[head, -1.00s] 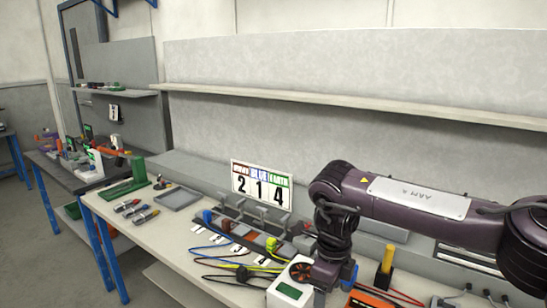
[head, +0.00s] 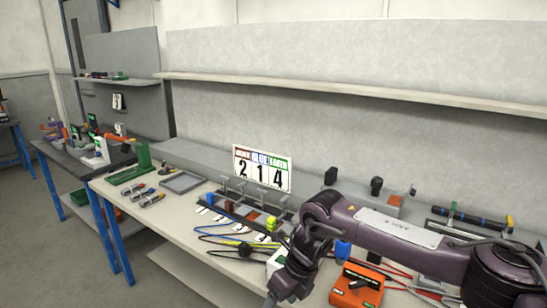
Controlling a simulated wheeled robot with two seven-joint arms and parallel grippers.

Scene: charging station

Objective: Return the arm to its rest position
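My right arm, dark purple with a white label plate, comes in from the right edge over the workbench. Its wrist bends down at the bottom middle of the head view. My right gripper (head: 271,300) is only partly in view at the bottom edge, and its fingers cannot be made out. I see nothing held in it. My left arm and gripper are not in view.
The workbench (head: 165,222) holds a number sign (head: 262,168) reading 2 1 4, a row of clamps with coloured plugs and cables, a grey tray (head: 183,182), and an orange box (head: 357,288) beside my wrist. A long shelf (head: 330,91) runs along the wall.

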